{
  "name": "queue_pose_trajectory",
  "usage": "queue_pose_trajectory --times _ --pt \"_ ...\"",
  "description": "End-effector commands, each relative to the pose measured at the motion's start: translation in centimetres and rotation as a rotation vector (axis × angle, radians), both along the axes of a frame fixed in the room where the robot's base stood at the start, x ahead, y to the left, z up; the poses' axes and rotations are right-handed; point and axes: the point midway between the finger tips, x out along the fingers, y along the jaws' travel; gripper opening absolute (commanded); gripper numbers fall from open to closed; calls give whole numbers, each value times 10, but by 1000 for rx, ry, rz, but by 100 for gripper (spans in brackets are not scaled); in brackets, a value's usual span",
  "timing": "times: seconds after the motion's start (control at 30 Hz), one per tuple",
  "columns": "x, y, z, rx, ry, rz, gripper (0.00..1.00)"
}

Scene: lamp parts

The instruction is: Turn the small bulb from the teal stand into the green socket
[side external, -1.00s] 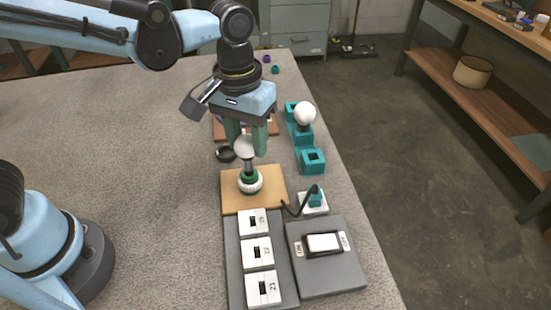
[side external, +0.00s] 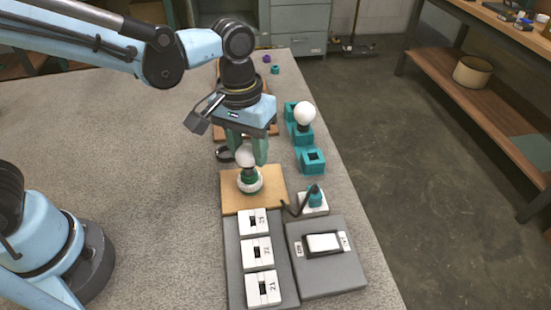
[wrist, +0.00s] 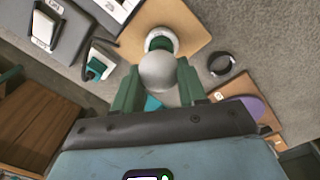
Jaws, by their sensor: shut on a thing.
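The small white bulb (side external: 245,156) is between the green fingers of my gripper (side external: 248,153), which is shut on it. It also shows in the wrist view (wrist: 158,72), between the fingertips. The bulb is upright, directly over the green socket (side external: 248,174), with its lower end at the socket's mouth. How deep the base sits is hard to see. The socket has a white ring and stands on a wooden board (side external: 272,199). The teal stand (side external: 312,161) is to the right, its front square hole empty. A larger white bulb (side external: 305,115) stands at its back.
A grey panel with a rocker switch (side external: 322,243) and a strip of white numbered blocks (side external: 258,252) lie in front. A black cable runs from the board to a teal plug (side external: 315,196). A dark ring (wrist: 222,67) lies beside the board.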

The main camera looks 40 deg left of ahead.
Motion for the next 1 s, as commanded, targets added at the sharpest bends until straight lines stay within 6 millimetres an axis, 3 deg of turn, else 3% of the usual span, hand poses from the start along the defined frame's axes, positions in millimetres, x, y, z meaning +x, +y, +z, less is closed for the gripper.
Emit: queue_pose_trajectory --times 1.0 --pt "0 0 -7 0 0 0 19"
